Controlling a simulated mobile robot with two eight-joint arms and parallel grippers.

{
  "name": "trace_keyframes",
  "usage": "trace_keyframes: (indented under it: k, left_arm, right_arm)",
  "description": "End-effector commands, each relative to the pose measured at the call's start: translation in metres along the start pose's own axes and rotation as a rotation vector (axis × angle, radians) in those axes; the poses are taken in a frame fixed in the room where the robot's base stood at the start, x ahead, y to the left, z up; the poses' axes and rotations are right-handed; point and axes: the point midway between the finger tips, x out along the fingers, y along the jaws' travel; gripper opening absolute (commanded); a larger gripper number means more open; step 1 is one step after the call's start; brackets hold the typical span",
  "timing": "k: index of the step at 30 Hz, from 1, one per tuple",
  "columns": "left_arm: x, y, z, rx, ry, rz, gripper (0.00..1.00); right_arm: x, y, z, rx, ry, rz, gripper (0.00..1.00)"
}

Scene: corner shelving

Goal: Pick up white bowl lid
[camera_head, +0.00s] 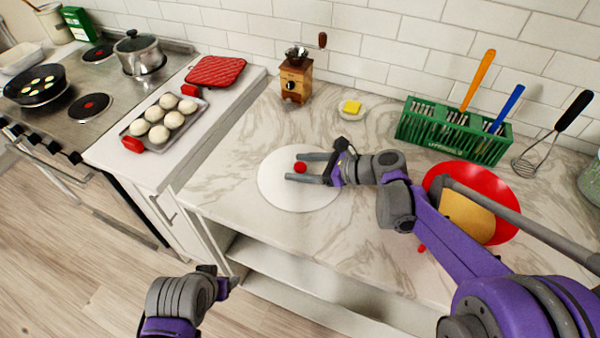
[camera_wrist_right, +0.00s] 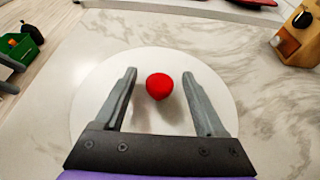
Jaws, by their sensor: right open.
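The white bowl lid (camera_head: 284,196) is a flat round disc with a red knob (camera_head: 300,167), lying on the marble counter. It also shows in the right wrist view (camera_wrist_right: 92,108), with its red knob (camera_wrist_right: 159,86) near the centre. My right gripper (camera_head: 288,167) is open above the lid, its fingers on either side of the knob. In the wrist view a gap shows between each finger and the knob, and the knob sits near the fingertips. My left gripper (camera_head: 222,280) is low in front of the counter, away from the lid; its jaws are too unclear to judge.
A red bowl (camera_head: 505,205) with something tan in it sits right of the lid, partly behind my right arm. A wooden grinder (camera_head: 296,78), a butter dish (camera_head: 350,107) and a green utensil rack (camera_head: 452,132) stand behind. Counter left of the lid is clear.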

Motion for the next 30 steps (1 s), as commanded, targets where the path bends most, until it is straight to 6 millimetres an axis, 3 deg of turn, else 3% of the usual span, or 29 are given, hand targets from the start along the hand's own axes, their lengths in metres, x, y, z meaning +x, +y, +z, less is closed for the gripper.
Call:
trace_keyframes:
  k: [8,20,30]
  left_arm:
    - [0.0,0.0,0.0001,0.0,0.0,0.0,0.64]
    - [0.0,0.0,0.0,0.0,0.0,0.0,0.64]
    - [-0.0001,0.0,-0.0001,0.0,0.0,0.0,0.64]
  right_arm:
    - [0.0032,0.0,-0.0002,0.0,0.0,0.0,0.72]
    - [0.0029,0.0,-0.0001,0.0,0.0,-0.001,0.0]
    - [0.0023,0.0001,0.0013,0.0,0.0,0.0,0.0]
